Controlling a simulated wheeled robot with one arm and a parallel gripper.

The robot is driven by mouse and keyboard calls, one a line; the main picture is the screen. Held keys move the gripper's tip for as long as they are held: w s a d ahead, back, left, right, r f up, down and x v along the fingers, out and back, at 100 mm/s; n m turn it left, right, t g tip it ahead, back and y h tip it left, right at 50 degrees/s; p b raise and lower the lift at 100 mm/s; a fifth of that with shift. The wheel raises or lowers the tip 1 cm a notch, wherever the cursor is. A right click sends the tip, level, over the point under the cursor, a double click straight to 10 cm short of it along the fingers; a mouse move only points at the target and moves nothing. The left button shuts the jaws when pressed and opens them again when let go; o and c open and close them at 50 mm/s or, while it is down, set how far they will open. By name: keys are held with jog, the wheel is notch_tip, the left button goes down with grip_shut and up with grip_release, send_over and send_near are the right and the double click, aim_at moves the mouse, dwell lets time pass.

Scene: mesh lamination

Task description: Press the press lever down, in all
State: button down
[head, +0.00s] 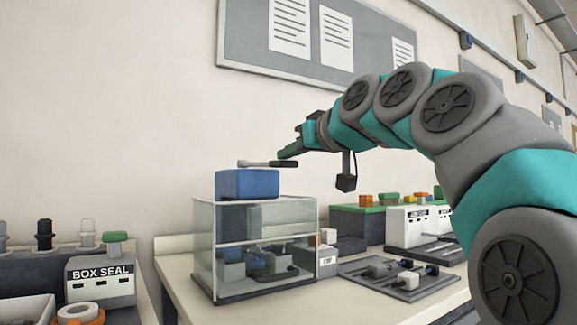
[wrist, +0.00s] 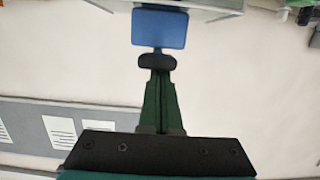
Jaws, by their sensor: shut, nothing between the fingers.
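The press lever (head: 283,163) is a thin bar with a dark grip. It lies about level above the blue press head (head: 247,183), on top of a clear-walled press box. The grip sticks out to the right, toward my arm. My gripper (head: 284,154) is shut and empty, its green fingertips right at the grip's end, slightly above it. In the wrist view, the dark grip (wrist: 157,62) is directly in front of the shut fingertips (wrist: 158,73), with the blue head (wrist: 160,28) beyond. I cannot tell whether the fingers touch the grip.
The press box (head: 205,248) stands on a pale table (head: 180,284). A dark tray of small parts (head: 405,284) and white units (head: 412,222) are to the right. A box-seal machine (head: 100,284) is at the left. The air above the lever is clear.

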jog(key=shift+t, duration=0.4)
jog(key=shift+w+f+b, duration=0.15)
jog(key=shift+f+b, duration=1.95)
jog(key=shift+f, duration=0.3)
jog(key=shift+a+f, duration=0.1)
jog(key=shift+f, duration=0.05)
notch_tip(320, 180, up, 6)
jog(key=s+p, duration=0.1)
jog(key=p, duration=0.2)
jog(key=f+v, duration=0.1)
jog(key=v, duration=0.9)
jog(key=shift+d+f+y, duration=0.3)
jog(key=shift+d, duration=0.2)
